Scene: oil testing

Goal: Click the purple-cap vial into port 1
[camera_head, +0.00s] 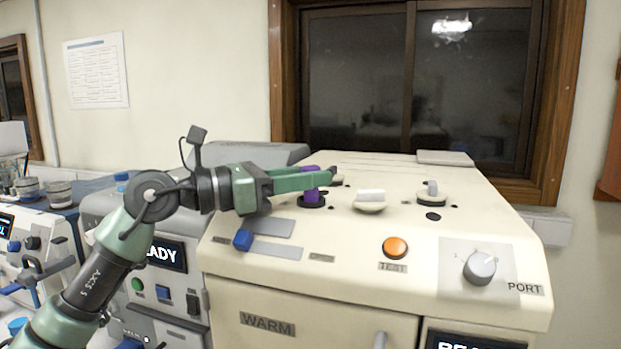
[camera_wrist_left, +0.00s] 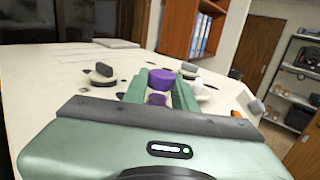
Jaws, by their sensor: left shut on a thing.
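The purple-cap vial (camera_head: 311,194) is upright over a dark round port ring (camera_head: 313,206) on the top left of the cream machine. My left gripper (camera_head: 318,180) is shut on the vial, its green fingers reaching in from the left. In the left wrist view the purple cap (camera_wrist_left: 162,79) sits between the fingertips of my left gripper (camera_wrist_left: 159,92). The fingers hide part of the vial, so I cannot tell how deep it sits in the ring. No port number is legible. My right gripper is not in view.
Other ports with pale knobs (camera_head: 370,201) stand to the right on the machine top. A wood-framed window (camera_head: 420,80) is behind.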

